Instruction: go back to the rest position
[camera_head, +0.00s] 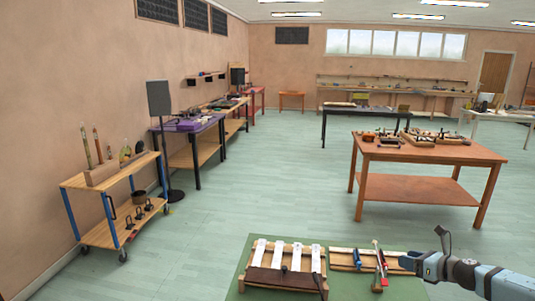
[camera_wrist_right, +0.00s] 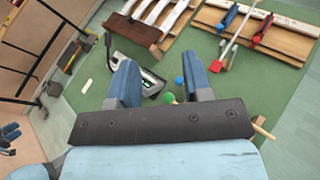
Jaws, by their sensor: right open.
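My right gripper (camera_head: 406,262) comes in from the lower right in the head view, over the right part of the green mat (camera_head: 238,270). In the right wrist view my right gripper (camera_wrist_right: 162,88) has its two blue fingers wide apart with nothing held between them.
On the mat are a wooden frame with white bars (camera_head: 281,252) and a wooden board with red and blue-handled tools (camera_head: 357,262). A wheeled wooden cart (camera_head: 95,182) stands at left. An orange table (camera_head: 425,188) holds wooden trays. The floor between them is clear.

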